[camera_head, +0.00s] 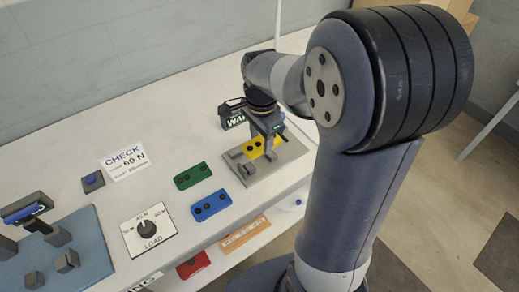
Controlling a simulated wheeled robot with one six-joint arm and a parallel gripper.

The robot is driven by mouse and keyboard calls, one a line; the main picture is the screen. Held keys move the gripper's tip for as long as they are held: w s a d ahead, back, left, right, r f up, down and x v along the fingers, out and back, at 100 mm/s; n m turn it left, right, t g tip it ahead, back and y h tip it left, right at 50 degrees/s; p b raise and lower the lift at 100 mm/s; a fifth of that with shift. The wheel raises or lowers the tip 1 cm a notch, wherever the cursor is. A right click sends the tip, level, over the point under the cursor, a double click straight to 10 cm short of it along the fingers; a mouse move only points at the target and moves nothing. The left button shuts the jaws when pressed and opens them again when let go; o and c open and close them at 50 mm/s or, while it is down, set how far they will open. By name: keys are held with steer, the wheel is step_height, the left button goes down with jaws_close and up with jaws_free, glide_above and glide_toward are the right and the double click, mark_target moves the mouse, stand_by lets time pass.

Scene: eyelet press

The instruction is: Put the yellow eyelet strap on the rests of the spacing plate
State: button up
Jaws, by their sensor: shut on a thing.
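The yellow eyelet strap (252,149) lies over the grey spacing plate (290,157) at the back right of the table, with dark holes showing. My gripper (267,137) points down from above and is shut on the yellow strap, hiding its middle part. Grey rest blocks (245,170) stand on the plate at the strap's left and front. I cannot tell whether the strap touches the rests or is held just above them.
A green strap (192,176) and a blue strap (211,205) lie left of the plate. A LOAD dial (149,236), a CHECK card (126,162), a blue button (93,181) and a blue press base (88,240) stand further left. A red piece (193,264) is on a lower shelf.

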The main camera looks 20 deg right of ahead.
mark_target(261, 142)
steer(key=shift+f, duration=2.9)
steer(key=shift+f, duration=0.15)
steer(key=o, duration=1)
steer(key=shift+o, duration=0.2)
step_height(261, 142, up, 12)
steer(key=shift+r, duration=0.2)
